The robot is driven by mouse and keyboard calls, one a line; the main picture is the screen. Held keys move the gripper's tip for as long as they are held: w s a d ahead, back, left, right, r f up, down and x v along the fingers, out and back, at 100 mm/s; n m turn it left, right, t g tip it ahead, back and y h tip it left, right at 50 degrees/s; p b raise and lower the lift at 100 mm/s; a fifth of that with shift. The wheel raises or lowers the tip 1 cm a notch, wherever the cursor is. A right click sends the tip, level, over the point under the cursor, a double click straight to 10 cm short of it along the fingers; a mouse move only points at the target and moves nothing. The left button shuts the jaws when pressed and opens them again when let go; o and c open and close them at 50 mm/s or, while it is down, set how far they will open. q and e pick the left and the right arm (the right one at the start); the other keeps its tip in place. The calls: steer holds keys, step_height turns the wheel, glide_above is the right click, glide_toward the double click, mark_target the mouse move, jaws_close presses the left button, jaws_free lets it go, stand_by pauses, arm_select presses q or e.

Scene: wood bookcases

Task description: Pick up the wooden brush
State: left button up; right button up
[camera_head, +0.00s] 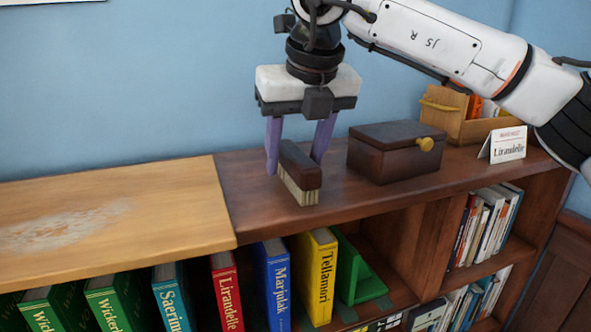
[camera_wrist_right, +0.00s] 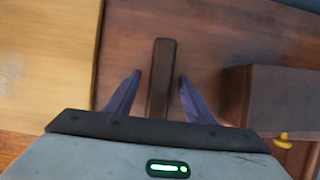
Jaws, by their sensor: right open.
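The wooden brush (camera_head: 301,168) has a dark brown back and pale bristles. It stands bristles down on the dark bookcase top (camera_head: 240,205). My right gripper (camera_head: 292,170) points down over it with its purple fingers open, one on each side of the brush. In the right wrist view the brush (camera_wrist_right: 161,75) runs lengthwise between the fingertips of the gripper (camera_wrist_right: 159,78), with a gap visible on both sides. My left gripper is not in view.
A dark wooden box (camera_head: 390,155) with a yellow knob stands right of the brush. Beyond it are a small sign (camera_head: 507,146) and a light wooden crate (camera_head: 440,112). A lighter, worn top (camera_head: 150,195) adjoins on the left.

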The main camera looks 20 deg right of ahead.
mark_target(295, 152)
stand_by(0.3)
steer(key=c, duration=1.2)
steer(key=shift+o, duration=0.2)
step_height(295, 152, up, 10)
steer(key=shift+r+p, duration=0.2)
steer(key=shift+p, duration=0.4)
